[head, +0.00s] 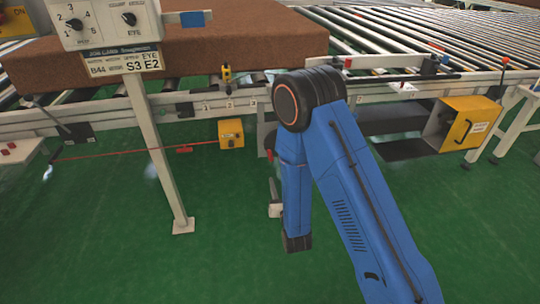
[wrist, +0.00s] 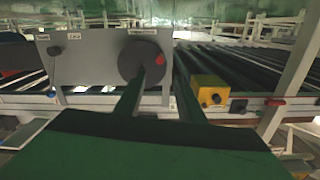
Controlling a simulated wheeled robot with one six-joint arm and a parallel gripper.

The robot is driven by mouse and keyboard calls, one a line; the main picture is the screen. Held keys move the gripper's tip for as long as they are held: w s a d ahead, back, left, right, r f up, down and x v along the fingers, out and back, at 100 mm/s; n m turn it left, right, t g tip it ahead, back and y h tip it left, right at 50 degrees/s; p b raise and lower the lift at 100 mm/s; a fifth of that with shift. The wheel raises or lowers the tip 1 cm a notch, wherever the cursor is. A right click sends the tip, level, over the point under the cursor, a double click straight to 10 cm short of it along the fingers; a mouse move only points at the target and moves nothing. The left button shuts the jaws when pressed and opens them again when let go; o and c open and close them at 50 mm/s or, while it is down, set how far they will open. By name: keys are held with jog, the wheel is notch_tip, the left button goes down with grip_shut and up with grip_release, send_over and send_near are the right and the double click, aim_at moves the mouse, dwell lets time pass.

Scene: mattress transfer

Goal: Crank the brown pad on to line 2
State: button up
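The brown pad (head: 200,50) lies flat on the rollers at the upper left in the head view. Marks 1, 2 (head: 229,105) and 3 sit on the front rail below its right part. In the wrist view, a grey panel (wrist: 95,72) carries a dark round crank wheel (wrist: 135,58) with a red knob (wrist: 160,60). My gripper (wrist: 161,74) is open, its two fingers apart and pointing at the right side of the wheel. The left fingertip overlaps the wheel in the picture; I cannot tell whether it touches. In the head view my blue arm hides most of the crank area.
A control post (head: 158,140) with dials stands left of my arm. A yellow box (head: 231,133) hangs under the rail, with a red cord running left. A larger yellow box (head: 465,122) is at the right. The green floor (head: 120,240) in front is mostly clear.

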aim_at(272, 160)
jog(key=shift+n, duration=0.6)
jog(key=x, duration=1.7)
jog(key=shift+w+f, duration=0.1)
jog(key=shift+w, duration=0.15)
jog(key=shift+c, duration=0.4)
grip_shut()
